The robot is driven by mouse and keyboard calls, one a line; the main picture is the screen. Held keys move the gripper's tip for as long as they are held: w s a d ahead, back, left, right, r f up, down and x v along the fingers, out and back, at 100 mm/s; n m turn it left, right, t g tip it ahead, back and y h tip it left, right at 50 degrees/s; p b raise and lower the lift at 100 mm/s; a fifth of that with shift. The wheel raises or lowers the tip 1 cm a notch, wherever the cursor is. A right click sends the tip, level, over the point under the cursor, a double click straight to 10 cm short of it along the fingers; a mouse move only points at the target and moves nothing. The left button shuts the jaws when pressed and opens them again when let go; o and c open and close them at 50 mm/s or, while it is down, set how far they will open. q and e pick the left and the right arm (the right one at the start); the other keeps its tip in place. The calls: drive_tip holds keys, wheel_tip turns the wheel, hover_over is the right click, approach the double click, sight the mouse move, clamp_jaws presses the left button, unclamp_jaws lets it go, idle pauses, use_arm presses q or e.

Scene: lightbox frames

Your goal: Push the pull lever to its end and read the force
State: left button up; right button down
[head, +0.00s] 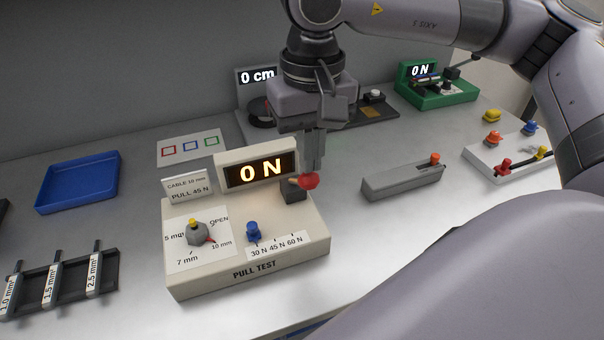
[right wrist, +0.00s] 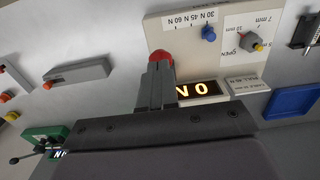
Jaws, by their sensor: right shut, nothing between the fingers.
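The cream pull test box (head: 245,245) stands at the middle of the table. Its display (head: 260,171) reads 0 N, and a card behind the dial reads CABLE 10 mm, PULL 45 N. The red knob of the pull lever (head: 309,181) is at the box's back right; it also shows in the right wrist view (right wrist: 160,56). My right gripper (head: 313,168) is shut and empty, pointing down with its fingertips at the red knob; whether they touch it I cannot tell. A blue slider knob (head: 253,232) sits near the 30 N mark.
A blue tray (head: 78,182) and a rack of labelled cables (head: 58,278) are at the left. A grey block with an orange button (head: 403,181) stands right of the box. A green device (head: 436,90) reads 0 N at the back.

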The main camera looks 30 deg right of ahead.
drive_tip(key=shift+s+a+f+b, duration=0.1)
drive_tip(key=shift+s+f+b, duration=0.15)
drive_tip(key=shift+f+b, duration=0.75)
drive_tip(key=shift+s+f+b, duration=0.25)
drive_tip(key=shift+f+b, duration=0.6)
drive_tip(key=shift+f, duration=0.2)
use_arm(q)
drive_tip(key=shift+f+b, duration=1.2)
drive_tip(key=shift+f, duration=1.5)
use_arm(e)
drive_tip(key=shift+s+f, duration=0.25)
drive_tip(key=shift+f, duration=0.95)
use_arm(q)
drive_tip(key=r+p, duration=0.5)
drive_tip(key=shift+w+d+r+p, duration=0.2)
drive_tip(key=shift+r+p, duration=0.1)
use_arm(e)
wheel_tip(320, 180, up, 9)
hover_over(312, 183)
drive_tip(key=s, duration=0.3)
drive_tip(key=shift+s+a+r, duration=0.15)
drive_tip(key=shift+s+a, duration=0.05)
drive_tip(key=shift+a, duration=0.2)
